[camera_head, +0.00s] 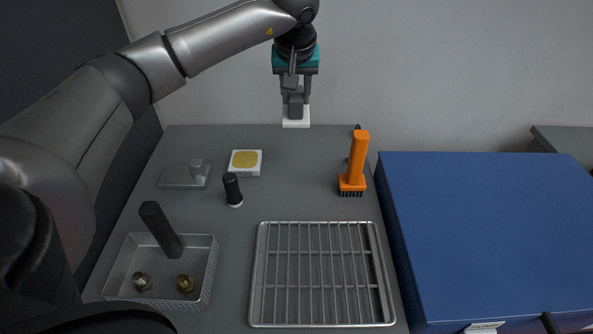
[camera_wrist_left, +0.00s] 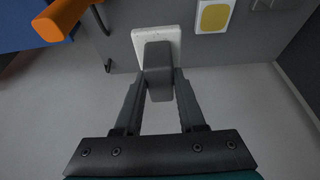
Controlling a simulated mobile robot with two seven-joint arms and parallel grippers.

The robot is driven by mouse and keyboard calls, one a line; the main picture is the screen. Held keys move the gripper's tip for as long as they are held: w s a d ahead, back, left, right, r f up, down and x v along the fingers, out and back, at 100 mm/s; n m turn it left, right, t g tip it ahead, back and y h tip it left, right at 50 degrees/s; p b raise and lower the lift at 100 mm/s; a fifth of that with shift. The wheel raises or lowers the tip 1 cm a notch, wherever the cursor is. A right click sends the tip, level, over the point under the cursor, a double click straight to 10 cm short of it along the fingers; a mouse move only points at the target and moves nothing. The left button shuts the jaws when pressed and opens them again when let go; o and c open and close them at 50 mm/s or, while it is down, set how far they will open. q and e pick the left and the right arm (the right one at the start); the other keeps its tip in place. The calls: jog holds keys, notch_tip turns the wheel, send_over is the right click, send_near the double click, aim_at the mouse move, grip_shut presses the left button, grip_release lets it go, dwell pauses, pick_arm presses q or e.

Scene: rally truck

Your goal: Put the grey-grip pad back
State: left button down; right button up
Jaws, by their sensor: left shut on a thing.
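The grey-grip pad is a white pad (camera_head: 296,123) with a dark grey grip (camera_head: 295,104) on top. My left gripper (camera_head: 294,92) is shut on the grey grip and holds the pad up near the back edge of the table, against the wall in the head view. In the left wrist view the grip (camera_wrist_left: 158,65) sits between the two fingers, with the white pad (camera_wrist_left: 171,38) beyond it. Whether the pad touches the table is hard to tell; it appears raised. My right gripper is not in view.
On the grey table (camera_head: 290,190) are an orange-handled brush (camera_head: 355,165), a white block with a yellow top (camera_head: 246,162), a black-handled tool (camera_head: 232,188), a clear plate (camera_head: 184,177), a wire rack (camera_head: 320,275) and a metal basket (camera_head: 120,275). A blue box (camera_head: 480,220) stands right.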

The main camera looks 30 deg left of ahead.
pick_arm(q)
jog(key=shift+f+b, duration=0.7)
jog(key=shift+f, duration=8.75)
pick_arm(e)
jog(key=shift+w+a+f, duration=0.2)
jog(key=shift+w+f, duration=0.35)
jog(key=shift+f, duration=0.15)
pick_arm(q)
jog(key=shift+f, duration=0.2)
jog(key=c, duration=0.5)
grip_release()
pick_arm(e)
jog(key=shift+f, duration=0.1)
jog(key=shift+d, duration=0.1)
pick_arm(q)
jog(key=p+v, duration=0.1)
jog(key=v, duration=1.4)
jog(key=shift+s+a, duration=0.25)
jog(key=shift+a, duration=0.1)
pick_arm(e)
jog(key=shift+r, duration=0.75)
